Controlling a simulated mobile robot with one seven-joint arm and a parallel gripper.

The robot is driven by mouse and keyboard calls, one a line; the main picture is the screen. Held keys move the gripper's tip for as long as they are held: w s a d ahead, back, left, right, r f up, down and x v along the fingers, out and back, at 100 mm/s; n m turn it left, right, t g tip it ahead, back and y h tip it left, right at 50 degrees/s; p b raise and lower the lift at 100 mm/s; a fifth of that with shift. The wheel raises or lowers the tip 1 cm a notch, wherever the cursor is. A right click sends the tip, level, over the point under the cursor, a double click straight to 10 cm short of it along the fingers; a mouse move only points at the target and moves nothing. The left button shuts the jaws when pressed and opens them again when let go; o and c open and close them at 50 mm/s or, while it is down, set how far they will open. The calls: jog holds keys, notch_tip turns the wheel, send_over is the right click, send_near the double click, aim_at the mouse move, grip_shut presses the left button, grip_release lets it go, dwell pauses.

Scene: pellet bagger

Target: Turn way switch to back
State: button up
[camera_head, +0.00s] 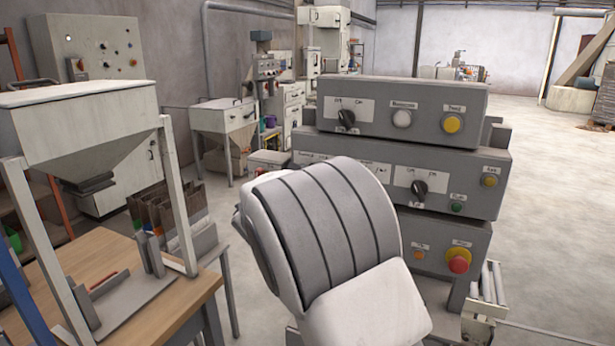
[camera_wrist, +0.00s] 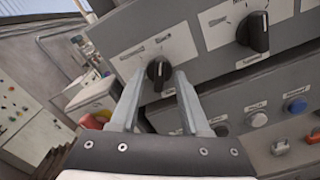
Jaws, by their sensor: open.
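In the wrist view a small black rotary switch (camera_wrist: 158,73) sits on a white label plate on the grey panel. Its two labels are too blurred to read, so I cannot confirm that it is the way switch. My gripper (camera_wrist: 159,80) is open, with its two pale fingers on either side of this knob. I cannot tell whether either finger touches it. The knob's handle stands roughly upright in this view. In the head view my own arm hides the gripper and this knob.
A larger black knob (camera_wrist: 253,33) is to the right on the same panel. Blue (camera_wrist: 295,104) and white (camera_wrist: 258,120) buttons are below. In the head view the stacked control boxes (camera_head: 403,155) carry a red stop button (camera_head: 459,260). A wooden table (camera_head: 165,309) stands left.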

jog(key=v, duration=1.7)
jog(key=s+d+m+g+h+p, duration=0.1)
jog(key=s+d+m+g, duration=0.25)
jog(key=d, duration=0.45)
jog(key=s+d+m+g+p, duration=0.1)
jog(key=s+d+m+g, duration=0.3)
jog(key=d, duration=0.5)
jog(key=s+d+m+g+h+p, duration=0.1)
jog(key=s+d+m+g, duration=0.2)
jog(key=d+m, duration=0.35)
jog(key=s+d+m+y+p, duration=0.2)
jog(key=s+m+y, duration=0.6)
jog(key=s, duration=0.8)
jog(key=m+g, duration=0.1)
jog(key=m, duration=0.2)
jog(key=shift+r+m+p, duration=0.2)
jog(key=shift+m+p, duration=0.1)
jog(key=shift+m, duration=0.1)
jog(key=shift+d, duration=0.1)
